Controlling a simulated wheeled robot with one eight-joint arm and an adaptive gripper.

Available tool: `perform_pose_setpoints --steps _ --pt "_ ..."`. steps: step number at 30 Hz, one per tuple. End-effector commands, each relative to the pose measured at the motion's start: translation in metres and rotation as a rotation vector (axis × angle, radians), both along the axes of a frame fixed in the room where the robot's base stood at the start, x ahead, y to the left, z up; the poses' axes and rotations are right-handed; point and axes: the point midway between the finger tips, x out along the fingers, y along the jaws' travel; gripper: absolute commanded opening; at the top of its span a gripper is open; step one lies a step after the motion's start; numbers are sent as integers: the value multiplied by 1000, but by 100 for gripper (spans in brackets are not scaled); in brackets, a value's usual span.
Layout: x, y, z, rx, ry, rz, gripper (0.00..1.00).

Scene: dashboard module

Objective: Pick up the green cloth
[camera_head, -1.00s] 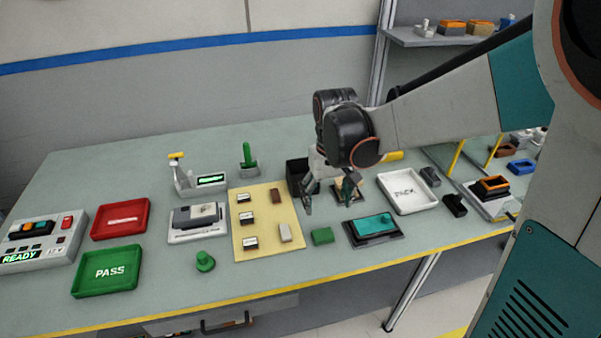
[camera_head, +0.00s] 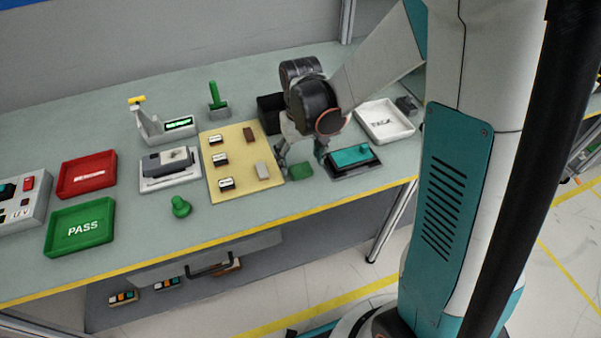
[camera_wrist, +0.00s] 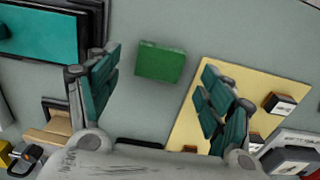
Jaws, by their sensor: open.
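The green cloth (camera_head: 300,171) is a small folded green block lying flat on the bench, between the yellow mat and the dark tray with a teal part. It also shows in the wrist view (camera_wrist: 160,61), upper middle. My gripper (camera_wrist: 160,92) is open, with its teal fingers to either side and the cloth lying beyond the gap between them. In the head view my gripper (camera_head: 301,158) hangs just behind and above the cloth, apart from it as far as I can see. Nothing is held.
The yellow mat (camera_head: 220,183) with several small blocks lies left of the cloth. The dark tray with the teal part (camera_head: 349,160) lies close on its right. A white tray (camera_head: 384,121) stands further right. The bench front edge (camera_head: 300,210) is near; bare bench lies before the cloth.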

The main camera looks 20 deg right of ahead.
Motion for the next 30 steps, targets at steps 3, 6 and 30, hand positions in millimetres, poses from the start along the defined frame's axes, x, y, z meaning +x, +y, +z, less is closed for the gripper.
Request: perform_pose_setpoints --steps 3,6,30 --pt "1 0 -22 0 0 0 73" --pt "1 0 -29 0 0 0 73" --pt "1 0 -26 0 0 0 33"
